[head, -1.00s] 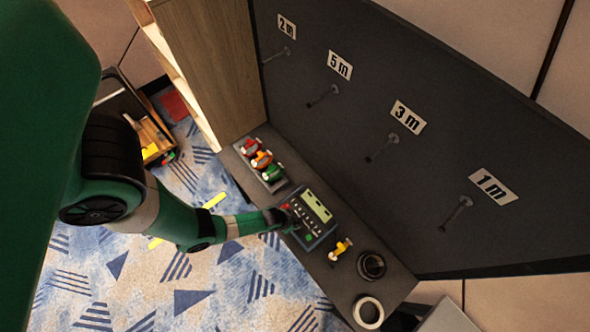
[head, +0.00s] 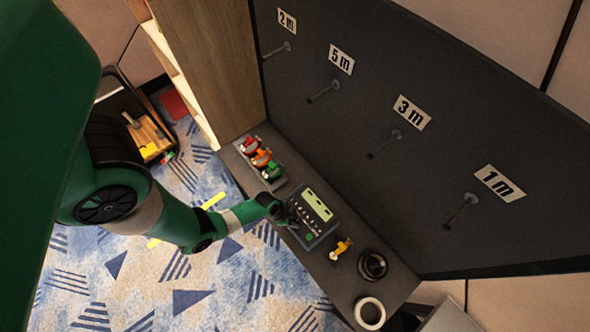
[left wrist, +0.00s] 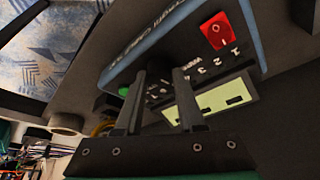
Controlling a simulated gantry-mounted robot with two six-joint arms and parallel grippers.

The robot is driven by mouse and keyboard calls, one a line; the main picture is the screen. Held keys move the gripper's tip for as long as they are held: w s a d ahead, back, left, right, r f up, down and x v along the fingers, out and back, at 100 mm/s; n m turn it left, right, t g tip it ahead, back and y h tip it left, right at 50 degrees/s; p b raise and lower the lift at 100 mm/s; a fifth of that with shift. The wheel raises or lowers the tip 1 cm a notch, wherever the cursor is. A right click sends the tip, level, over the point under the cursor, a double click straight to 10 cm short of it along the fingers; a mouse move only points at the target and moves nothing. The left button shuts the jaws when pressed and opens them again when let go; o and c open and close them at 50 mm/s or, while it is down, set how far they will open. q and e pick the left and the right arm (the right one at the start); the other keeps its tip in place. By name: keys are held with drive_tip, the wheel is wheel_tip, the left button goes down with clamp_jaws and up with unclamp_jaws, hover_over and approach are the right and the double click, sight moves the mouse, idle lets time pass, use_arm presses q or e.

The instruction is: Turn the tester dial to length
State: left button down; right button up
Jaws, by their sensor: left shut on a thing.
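The tester (head: 330,220) is a dark box with a blue edge, a pale green display (head: 317,205) and a row of small lights. It lies on the dark shelf. In the left wrist view the tester (left wrist: 190,25) shows a red rocker switch (left wrist: 218,31), a green button (left wrist: 124,91) and white markings. My left gripper (head: 286,216) is at the tester's left part. In the left wrist view its two fingers (left wrist: 161,80) reach down to the panel and are shut on the dial, which is mostly hidden between them. I cannot read the dial's setting. My right gripper is not in view.
A tray with red, orange and green tools (head: 262,158) sits left of the tester. A yellow tool (head: 341,248), a black roll (head: 372,266) and a white roll (head: 369,312) lie to the right. A dark wall with hooks and length labels (head: 411,112) rises behind.

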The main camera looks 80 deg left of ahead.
use_arm(q)
drive_tip(key=shift+a+f+m+h+b, duration=0.15)
drive_tip(key=shift+m+h+b, duration=0.2)
drive_tip(key=shift+m, duration=0.65)
drive_tip(key=shift+m+h, duration=0.45)
drive_tip(key=shift+m, duration=0.45)
drive_tip(key=shift+r+m+g+h+p, duration=0.3)
drive_tip(key=shift+m+g+p, duration=0.1)
drive_tip(key=shift+m, duration=0.4)
drive_tip(key=shift+a+f+m+g+h+p, duration=0.15)
drive_tip(key=shift+m+g+h+p, duration=0.3)
drive_tip(key=shift+m, duration=1.05)
drive_tip(key=c, duration=0.5)
unclamp_jaws()
drive_tip(key=shift+p, duration=0.3)
